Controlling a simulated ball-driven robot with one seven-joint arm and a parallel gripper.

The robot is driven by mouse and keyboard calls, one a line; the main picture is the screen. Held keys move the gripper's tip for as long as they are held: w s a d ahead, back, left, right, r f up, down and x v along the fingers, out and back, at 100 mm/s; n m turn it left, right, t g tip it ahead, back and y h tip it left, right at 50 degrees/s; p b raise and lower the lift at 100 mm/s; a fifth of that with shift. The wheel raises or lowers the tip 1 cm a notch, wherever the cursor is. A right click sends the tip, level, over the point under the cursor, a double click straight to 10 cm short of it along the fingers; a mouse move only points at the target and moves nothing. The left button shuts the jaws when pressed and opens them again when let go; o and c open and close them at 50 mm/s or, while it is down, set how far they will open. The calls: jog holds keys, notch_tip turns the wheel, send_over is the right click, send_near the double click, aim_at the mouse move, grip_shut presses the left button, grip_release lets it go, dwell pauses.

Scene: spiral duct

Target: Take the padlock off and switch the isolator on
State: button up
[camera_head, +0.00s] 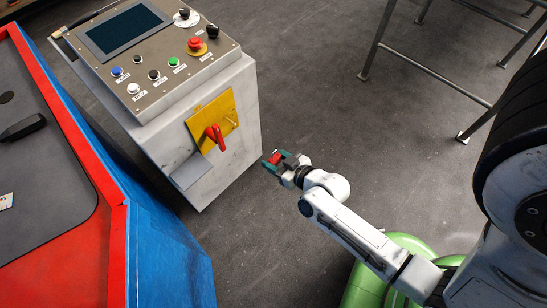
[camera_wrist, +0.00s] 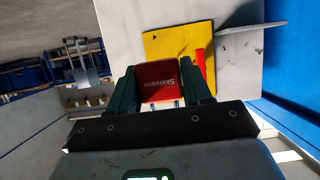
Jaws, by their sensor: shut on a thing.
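My gripper (camera_head: 277,160) is shut on the red padlock (camera_head: 274,157) and holds it in the air, to the right of the control cabinet and apart from it. In the wrist view the padlock's red body (camera_wrist: 157,74) with lettering sits between my teal fingers (camera_wrist: 160,88); its shackle is barely visible. The isolator is a yellow plate (camera_head: 207,113) with a red handle (camera_head: 217,138) on the cabinet's front, and no padlock shows on it. The plate (camera_wrist: 177,41) and handle (camera_wrist: 200,68) also show beyond the padlock in the wrist view.
The cabinet (camera_head: 235,85) has a sloped panel with a screen (camera_head: 124,29), coloured buttons and a red emergency stop (camera_head: 196,45). A grey shelf (camera_head: 192,170) juts out below the isolator. A red and blue machine (camera_head: 123,240) stands left. The floor around my gripper is clear.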

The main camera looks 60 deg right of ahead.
jog(key=s+a, duration=0.1)
jog(key=s, duration=0.5)
jog(key=shift+a, duration=0.4)
dwell(0.3)
